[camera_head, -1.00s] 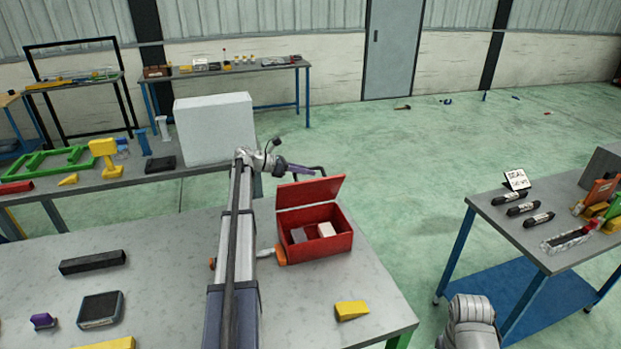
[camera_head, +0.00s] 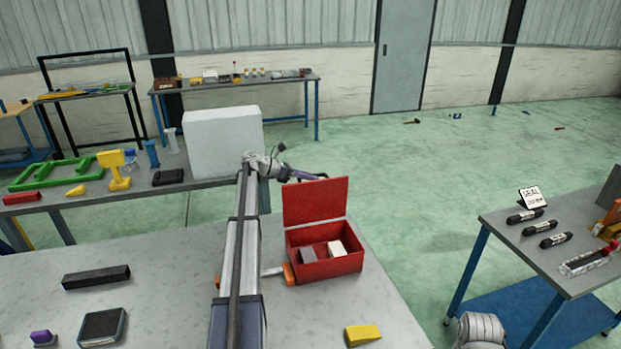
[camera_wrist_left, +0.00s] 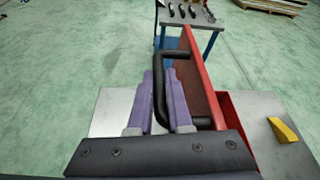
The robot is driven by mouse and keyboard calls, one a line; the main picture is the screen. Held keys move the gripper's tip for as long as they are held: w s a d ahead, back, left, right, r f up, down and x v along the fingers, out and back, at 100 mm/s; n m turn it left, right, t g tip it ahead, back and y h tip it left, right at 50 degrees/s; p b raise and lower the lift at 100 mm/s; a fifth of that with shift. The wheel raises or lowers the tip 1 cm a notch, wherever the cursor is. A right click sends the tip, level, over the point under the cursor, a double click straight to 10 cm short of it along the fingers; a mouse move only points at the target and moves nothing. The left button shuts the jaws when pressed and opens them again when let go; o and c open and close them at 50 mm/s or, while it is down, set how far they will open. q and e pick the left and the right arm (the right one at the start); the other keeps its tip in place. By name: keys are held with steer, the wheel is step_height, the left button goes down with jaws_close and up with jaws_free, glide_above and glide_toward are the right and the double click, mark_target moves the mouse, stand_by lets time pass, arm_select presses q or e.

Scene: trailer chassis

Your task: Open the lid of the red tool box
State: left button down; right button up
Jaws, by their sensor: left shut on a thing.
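The red tool box (camera_head: 325,268) stands on the near grey table with its lid (camera_head: 315,203) raised, standing up along its rear edge. Two small blocks, one grey (camera_head: 308,256) and one white (camera_head: 336,247), lie inside. My left gripper (camera_head: 318,178) is behind the lid near its top edge, partly hidden. In the left wrist view its purple fingers (camera_wrist_left: 161,105) are on either side of the black lid handle (camera_wrist_left: 158,88), shut on it. The lid (camera_wrist_left: 203,85) shows nearly edge-on there. A rounded grey part of my right arm shows at lower right; its gripper is out of view.
An orange-tipped tool (camera_head: 288,273) lies against the box's left side. A yellow wedge (camera_head: 362,335) lies in front of the box. A black bar (camera_head: 96,277) is at left. A second table (camera_head: 520,262) stands at right across open floor.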

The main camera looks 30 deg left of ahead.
arm_select(q)
steer(key=shift+a, duration=0.1)
steer(key=c, duration=0.8)
jaws_free()
steer(key=shift+f, duration=0.1)
steer(key=shift+c, duration=0.2)
steer(key=p+v, duration=0.2)
steer(key=v, duration=0.5)
steer(key=shift+s+a+r+p, duration=0.2)
steer(key=shift+s+a+p, duration=0.05)
steer(key=shift+p, duration=0.15)
